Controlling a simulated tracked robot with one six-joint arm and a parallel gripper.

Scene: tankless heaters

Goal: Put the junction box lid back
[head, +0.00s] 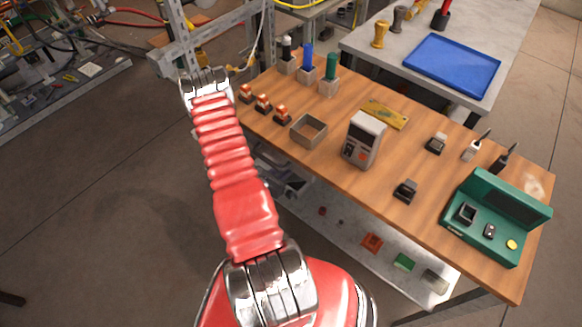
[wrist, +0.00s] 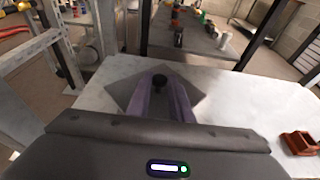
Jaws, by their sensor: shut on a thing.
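In the wrist view my gripper (wrist: 160,88) has its two purple fingers closed on the dark round knob (wrist: 160,80) of a flat grey square lid (wrist: 125,96). The lid shows as a diamond over a pale surface. I cannot tell whether it touches that surface. The fingers hide the middle of the lid. In the head view my red arm reaches up and away on the left, and the gripper and lid are out of sight. An open, square, grey-brown box (head: 303,139), possibly the junction box, stands on the wooden table without a cover.
The wooden table (head: 335,180) also holds a grey meter (head: 364,139), several orange-and-white parts (head: 263,103) left of the box, and a green case (head: 496,217) at right. A blue tray (head: 452,66) lies on the back table. A red open part (wrist: 300,142) sits right in the wrist view.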

